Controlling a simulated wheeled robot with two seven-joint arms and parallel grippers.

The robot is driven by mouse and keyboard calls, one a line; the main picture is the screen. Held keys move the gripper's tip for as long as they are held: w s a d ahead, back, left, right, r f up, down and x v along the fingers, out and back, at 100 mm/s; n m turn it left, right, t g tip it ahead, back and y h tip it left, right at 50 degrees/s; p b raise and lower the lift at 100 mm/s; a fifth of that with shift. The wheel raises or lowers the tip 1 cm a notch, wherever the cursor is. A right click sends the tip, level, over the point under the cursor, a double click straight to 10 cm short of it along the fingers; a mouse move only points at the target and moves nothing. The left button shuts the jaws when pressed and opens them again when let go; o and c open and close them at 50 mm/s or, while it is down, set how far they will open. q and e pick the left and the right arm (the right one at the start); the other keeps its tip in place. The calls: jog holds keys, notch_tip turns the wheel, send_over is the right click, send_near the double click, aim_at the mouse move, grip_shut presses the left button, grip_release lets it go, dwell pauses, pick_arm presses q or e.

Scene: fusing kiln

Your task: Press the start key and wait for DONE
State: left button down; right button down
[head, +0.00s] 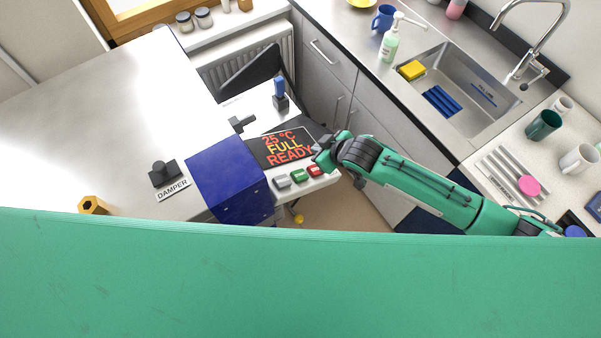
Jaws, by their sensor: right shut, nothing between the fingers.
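The control panel (254,113) has a dark display (285,148) that reads "25 °C FULL READY". Below the display are a grey key (281,181), a green key (298,175) and a red key (315,170). Their lettering is too small to read. My right gripper (321,158) is shut and empty at the display's right edge, just above and beside the red key in the picture. Whether it touches the panel I cannot tell. My left gripper is not in view.
A blue box (228,180) stands left of the keys. A damper knob (164,171) sits on the large pale metal top (90,120). A blue-handled lever (280,92) rises behind the display. A sink (470,85) and counter lie to the right.

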jog(key=shift+f, duration=0.1)
dwell(0.3)
jog(key=b, duration=0.7)
send_over(307, 176)
jog(key=f, duration=0.6)
jog(key=shift+w+d+f, duration=0.2)
jog(key=shift+f, duration=0.15)
jog(key=shift+s+a+f, duration=0.15)
jog(key=shift+a+f, duration=0.15)
jog(key=shift+f, duration=0.25)
jog(key=shift+f, duration=0.1)
dwell(0.5)
jog(key=shift+s+a+f, duration=0.1)
jog(key=shift+f, duration=0.2)
jog(key=shift+s+a+f, duration=0.15)
jog(key=shift+a+f, duration=0.05)
jog(key=shift+f, duration=0.25)
dwell(0.7)
dwell(0.3)
jog(key=shift+w+d+r+p, duration=0.1)
jog(key=shift+d+r+p, duration=0.1)
jog(key=shift+r+p, duration=0.25)
jog(key=shift+w+d+r+p, duration=0.1)
jog(key=shift+d+r+p, duration=0.05)
jog(key=shift+r+p, duration=0.3)
